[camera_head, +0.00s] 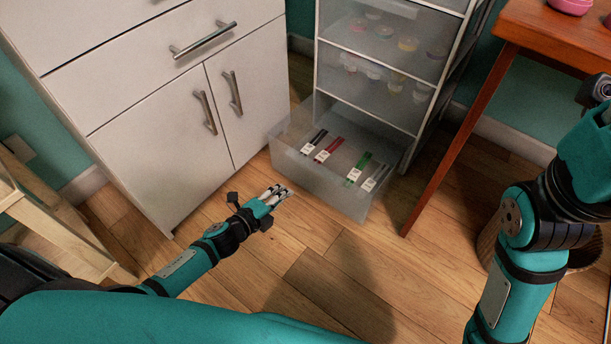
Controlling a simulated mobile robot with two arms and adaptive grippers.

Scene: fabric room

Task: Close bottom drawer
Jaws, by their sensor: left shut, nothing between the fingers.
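The bottom drawer (318,186) is a translucent grey bin, pulled well out of the drawer unit (369,116) near the floor. Several flat items with coloured strips, black, red and green among them, lie in it. The drawers above it look shut. My left gripper (283,192) is shut and empty, low over the floor just in front of the drawer's left part; I cannot tell whether it touches the drawer front. My right arm (535,230) is raised at the right; its gripper is outside the view.
A white cabinet (150,120) with metal handles stands left of the drawer unit. An orange-brown table (545,30) with a slanting leg (455,150) is at the right. A wicker basket (487,245) sits behind my right arm. Wooden floor (330,270) before the drawer is clear.

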